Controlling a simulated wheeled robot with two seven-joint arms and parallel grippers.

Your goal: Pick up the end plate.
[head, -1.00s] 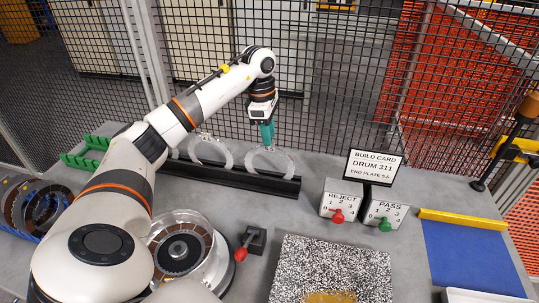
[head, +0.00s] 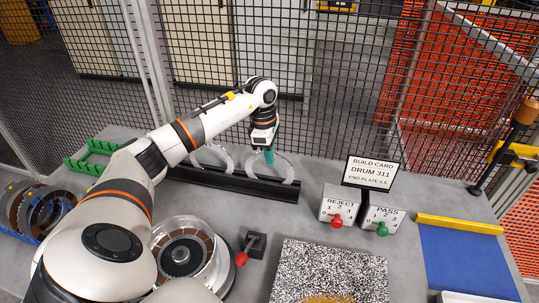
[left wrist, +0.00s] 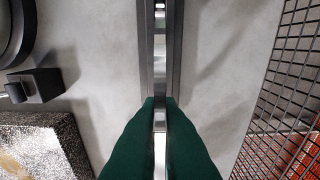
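Two pale ring-shaped end plates stand upright in a long black rack at the back of the table. The right-hand end plate (head: 289,169) is at my left gripper (head: 269,157); the other end plate (head: 226,160) stands to its left. My left gripper points down with its green fingers on either side of the ring's upper rim. In the left wrist view, the fingers (left wrist: 160,103) lie close along both faces of the thin bright plate edge, with no clear gap. The plate is still in the rack. My right gripper is not in view.
The black rack (head: 235,183) runs along the back near the mesh fence. The REJECT box (head: 340,204), the PASS box (head: 382,213) and a build card (head: 372,173) stand to the right. A drum (head: 185,252), a red-knobbed lever (head: 242,258) and a speckled pad (head: 330,268) are nearer.

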